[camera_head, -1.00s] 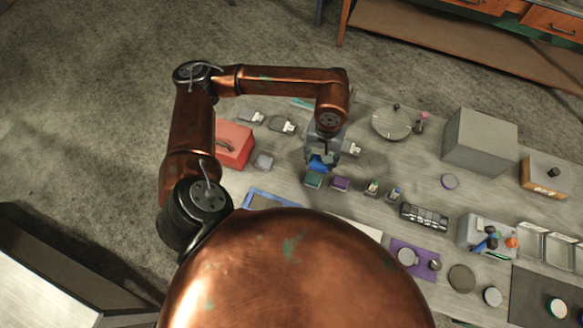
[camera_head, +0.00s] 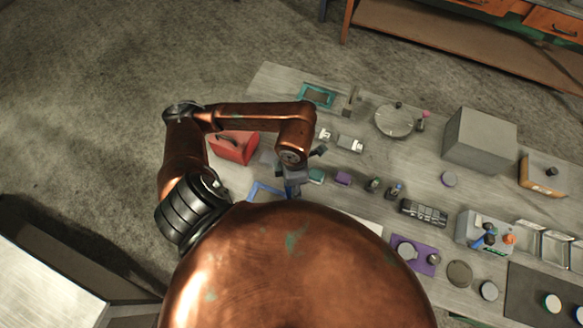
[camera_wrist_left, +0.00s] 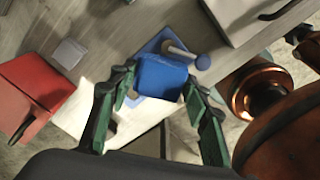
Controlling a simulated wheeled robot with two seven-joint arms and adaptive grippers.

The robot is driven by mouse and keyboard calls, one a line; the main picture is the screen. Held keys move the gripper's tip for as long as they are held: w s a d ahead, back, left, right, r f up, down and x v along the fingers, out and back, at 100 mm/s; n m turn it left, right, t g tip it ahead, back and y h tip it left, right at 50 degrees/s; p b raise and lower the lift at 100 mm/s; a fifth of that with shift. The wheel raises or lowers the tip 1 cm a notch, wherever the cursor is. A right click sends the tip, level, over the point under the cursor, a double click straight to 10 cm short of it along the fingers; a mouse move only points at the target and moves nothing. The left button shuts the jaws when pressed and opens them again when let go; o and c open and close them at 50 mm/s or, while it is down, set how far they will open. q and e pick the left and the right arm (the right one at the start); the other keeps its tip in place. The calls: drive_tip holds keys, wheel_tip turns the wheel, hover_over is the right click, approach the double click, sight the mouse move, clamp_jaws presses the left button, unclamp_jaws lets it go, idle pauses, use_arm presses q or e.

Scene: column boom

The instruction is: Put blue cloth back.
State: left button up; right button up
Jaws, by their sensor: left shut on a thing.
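The blue cloth (camera_wrist_left: 162,77), a folded block, sits between the green fingers of my left gripper (camera_wrist_left: 160,88) in the left wrist view. The gripper is shut on it. A blue outlined frame (camera_wrist_left: 148,48) shows on the table just behind and below the cloth. In the head view my left gripper (camera_head: 292,188) is beside the right part of the blue frame (camera_head: 258,188). The cloth is mostly hidden there by my arm. Whether the cloth touches the table is not clear. My right gripper is not in view.
A teal frame (camera_head: 318,95) lies at the back.

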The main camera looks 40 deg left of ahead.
use_arm(q)
drive_tip(key=shift+s+a+n, duration=0.15)
drive_tip(key=shift+s+n, duration=0.25)
drive_tip(key=shift+n, duration=0.6)
drive_tip(key=shift+w+a+f, duration=0.1)
drive_tip(key=shift+w+a, duration=0.05)
drive_tip(key=shift+a, duration=0.05)
drive_tip(key=w+a+f, duration=0.2)
drive_tip(key=w+f, duration=0.1)
drive_tip(key=w+a+f+p, duration=0.1)
drive_tip(key=w+a+f, duration=0.4)
drive_tip(key=w, duration=0.2)
drive_tip(key=shift+a+f, duration=0.35)
drive_tip(key=shift+f, duration=0.05)
drive_tip(key=shift+w+a+f+p, duration=0.15)
drive_tip(key=shift+w+f+p, duration=0.1)
drive_tip(key=shift+f+p, duration=0.1)
wheel_tip(320, 180, down, 3)
drive_tip(key=shift+p, duration=0.35)
drive_tip(key=shift+w+a+f, duration=0.1)
drive_tip(key=shift+f, duration=0.2)
drive_tip(key=o, duration=1.1)
drive_tip(key=shift+o, duration=0.2)
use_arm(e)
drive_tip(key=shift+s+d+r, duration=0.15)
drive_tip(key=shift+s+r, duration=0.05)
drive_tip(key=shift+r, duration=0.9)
